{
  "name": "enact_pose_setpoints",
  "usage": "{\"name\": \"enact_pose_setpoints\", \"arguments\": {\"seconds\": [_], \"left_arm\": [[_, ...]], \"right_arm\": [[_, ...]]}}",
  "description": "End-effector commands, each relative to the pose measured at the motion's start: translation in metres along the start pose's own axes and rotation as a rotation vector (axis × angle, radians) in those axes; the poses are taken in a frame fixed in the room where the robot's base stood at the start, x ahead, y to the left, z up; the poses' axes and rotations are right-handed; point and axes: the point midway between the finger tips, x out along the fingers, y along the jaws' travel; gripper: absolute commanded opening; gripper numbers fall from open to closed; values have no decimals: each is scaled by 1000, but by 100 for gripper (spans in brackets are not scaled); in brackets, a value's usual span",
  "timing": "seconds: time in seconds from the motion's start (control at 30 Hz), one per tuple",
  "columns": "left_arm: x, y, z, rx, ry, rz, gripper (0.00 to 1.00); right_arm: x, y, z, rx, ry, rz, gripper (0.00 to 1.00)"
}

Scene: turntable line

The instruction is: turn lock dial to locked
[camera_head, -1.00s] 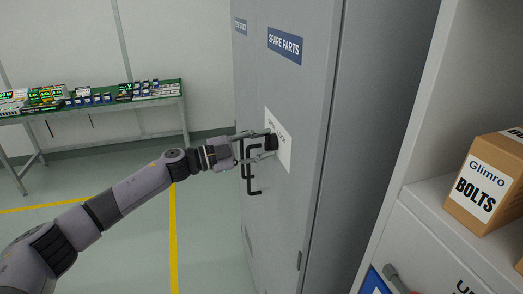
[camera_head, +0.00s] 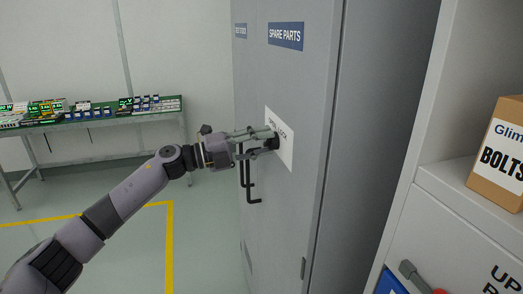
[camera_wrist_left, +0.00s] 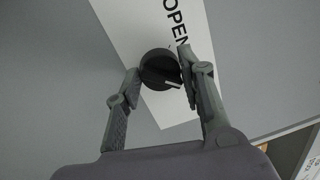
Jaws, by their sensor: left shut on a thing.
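The lock dial (camera_head: 273,143) is a small black round knob on a white label plate (camera_head: 286,150) on the grey cabinet door. In the left wrist view the dial (camera_wrist_left: 156,66) shows a white pointer line towards its lower right. The word OPEN is readable on the plate (camera_wrist_left: 133,34) above and right of it; other lettering is out of view or too small. My left gripper (camera_head: 271,141) reaches the dial from the left and is shut on it, a finger at either side in the wrist view (camera_wrist_left: 158,65). My right gripper is not in view.
Black door handles (camera_head: 252,190) hang just below my left gripper. A white unit at right carries a BOLTS box (camera_head: 497,165) and a grey lever (camera_head: 411,271) with a red part. A green-topped table (camera_head: 95,119) stands far left. Open floor lies between.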

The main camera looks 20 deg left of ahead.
Motion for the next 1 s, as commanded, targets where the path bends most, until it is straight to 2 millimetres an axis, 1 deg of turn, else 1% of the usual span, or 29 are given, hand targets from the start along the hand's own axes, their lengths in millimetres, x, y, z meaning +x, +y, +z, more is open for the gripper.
{"name": "enact_pose_setpoints", "arguments": {"seconds": [0.03,0.2,0.7,0.73,1.0], "left_arm": [[0,4,-1,19,4,2,8],[1,3,-1,62,9,2,8],[1,2,-1,82,11,3,8],[1,2,-1,82,11,3,37],[0,1,-1,80,9,1,55]], "right_arm": [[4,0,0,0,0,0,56],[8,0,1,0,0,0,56],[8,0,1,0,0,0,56],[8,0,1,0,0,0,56],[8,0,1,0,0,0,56]]}}
